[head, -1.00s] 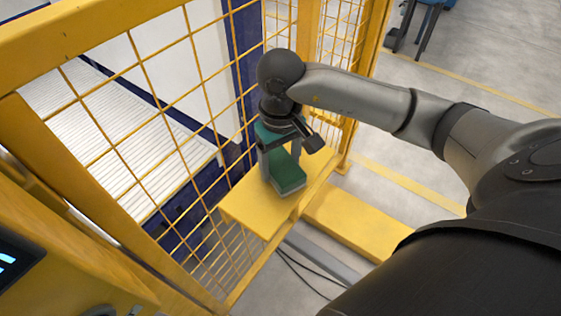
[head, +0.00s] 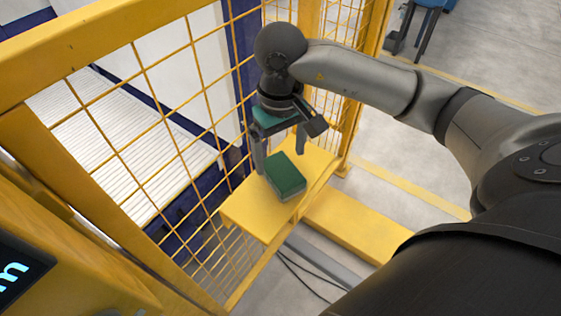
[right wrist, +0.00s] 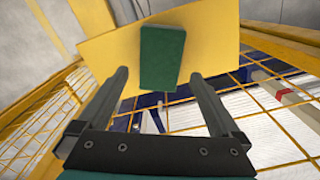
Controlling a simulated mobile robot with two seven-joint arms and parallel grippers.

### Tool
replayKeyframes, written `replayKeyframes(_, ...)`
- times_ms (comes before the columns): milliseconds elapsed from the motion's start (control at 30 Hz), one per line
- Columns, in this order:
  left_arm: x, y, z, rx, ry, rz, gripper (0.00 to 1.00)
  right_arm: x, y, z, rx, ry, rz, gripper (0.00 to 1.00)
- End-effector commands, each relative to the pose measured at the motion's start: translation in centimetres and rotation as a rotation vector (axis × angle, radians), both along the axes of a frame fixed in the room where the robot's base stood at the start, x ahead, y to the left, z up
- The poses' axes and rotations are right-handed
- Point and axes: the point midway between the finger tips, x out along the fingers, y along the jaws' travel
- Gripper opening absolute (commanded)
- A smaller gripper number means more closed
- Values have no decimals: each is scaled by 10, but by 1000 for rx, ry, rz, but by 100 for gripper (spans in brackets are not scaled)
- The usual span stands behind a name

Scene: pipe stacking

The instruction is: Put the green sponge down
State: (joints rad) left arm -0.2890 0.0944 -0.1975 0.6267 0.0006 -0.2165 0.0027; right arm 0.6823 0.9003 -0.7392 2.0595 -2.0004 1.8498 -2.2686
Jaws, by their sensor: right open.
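The green sponge (head: 286,175) is a rectangular block with a dark green top and a paler lower layer. It lies flat on the yellow shelf (head: 252,208), near its middle. My right gripper (head: 279,160) is above and behind the sponge, its fingers open and apart from it. In the right wrist view the sponge (right wrist: 162,57) rests on the yellow shelf (right wrist: 104,54), beyond the fingertips of the open gripper (right wrist: 158,76), with nothing between the fingers. My left gripper is not in view.
A yellow mesh fence (head: 172,95) stands along the left side of the shelf. Behind it is a roller conveyor (head: 105,130). A yellow beam (head: 350,222) runs near the floor to the right of the shelf. Cables (head: 300,270) lie on the floor below.

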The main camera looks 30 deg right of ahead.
Motion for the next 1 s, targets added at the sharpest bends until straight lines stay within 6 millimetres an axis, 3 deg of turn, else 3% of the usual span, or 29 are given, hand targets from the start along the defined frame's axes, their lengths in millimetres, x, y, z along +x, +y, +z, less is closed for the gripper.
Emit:
replayKeyframes(100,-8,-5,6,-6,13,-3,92,1,-1,30,-2,-6,0,100)
replayKeyframes(333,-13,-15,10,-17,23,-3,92,1,0,64,0,-2,0,100)
replayKeyframes(533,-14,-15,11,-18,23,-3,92,0,0,72,0,1,-1,100)
replayKeyframes(1000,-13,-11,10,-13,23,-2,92,0,0,72,0,1,-1,100)
